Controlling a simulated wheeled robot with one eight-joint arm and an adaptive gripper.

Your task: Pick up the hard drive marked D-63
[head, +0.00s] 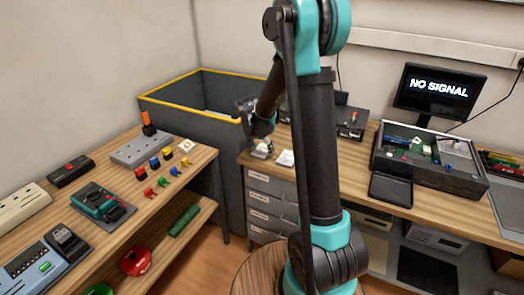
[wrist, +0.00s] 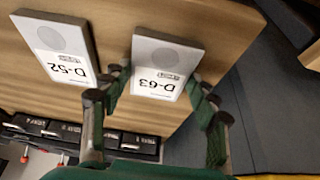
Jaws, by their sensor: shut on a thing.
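The hard drive marked D-63 (wrist: 165,52) is a flat grey-white block whose label reads upside down in the wrist view. In the head view it is the pale shape (head: 262,149) at the left end of the wooden bench, under my gripper (head: 260,135). My gripper's green fingers (wrist: 162,90) stand on both sides of the drive's labelled end and are shut on it. I cannot tell whether the drive is clear of the bench top. A similar drive marked D-52 (wrist: 58,45) lies beside it, apart from the fingers; it also shows in the head view (head: 285,158).
A dark bin with a yellow rim (head: 200,72) stands left of the bench. A monitor (head: 440,92), an open equipment case (head: 430,160) and a black tray (head: 391,188) are on the bench's right. A shelf (head: 130,200) with tools is at left.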

